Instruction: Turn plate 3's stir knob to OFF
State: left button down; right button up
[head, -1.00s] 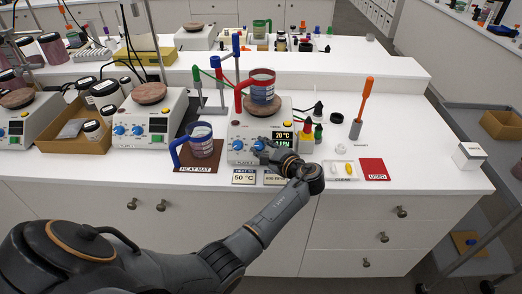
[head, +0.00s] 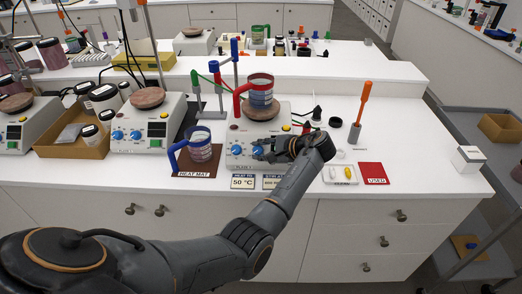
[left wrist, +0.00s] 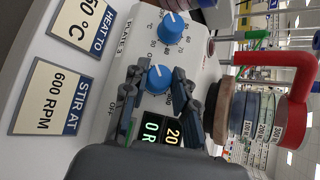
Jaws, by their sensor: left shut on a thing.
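Plate 3 (head: 238,132) is a white stirring hotplate on the bench, with a red-handled beaker (head: 261,95) on its round top. Its two blue knobs face front: the heat knob (head: 237,150) and, to its right, the stir knob (head: 257,151). In the left wrist view the stir knob (left wrist: 158,78) sits between my left gripper's fingers (left wrist: 160,92), and the gripper is shut on it. An OFF mark is printed beside this knob. The display (left wrist: 160,130) is partly covered by the gripper; "20" and "0 R" show. My right gripper is not in view.
A blue-handled beaker (head: 200,147) stands on the heat mat (head: 187,172) left of plate 3. Signs reading 50 °C (head: 243,182) and 600 RPM (left wrist: 46,97) lie in front. A tray (head: 340,175) and a red USED mat (head: 373,173) lie to the right. A second hotplate (head: 150,125) is left.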

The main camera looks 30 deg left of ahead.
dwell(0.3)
pick_arm(q)
jog(key=c, duration=1.1)
grip_release()
jog(key=shift+o, duration=0.2)
jog(key=v, duration=1.2)
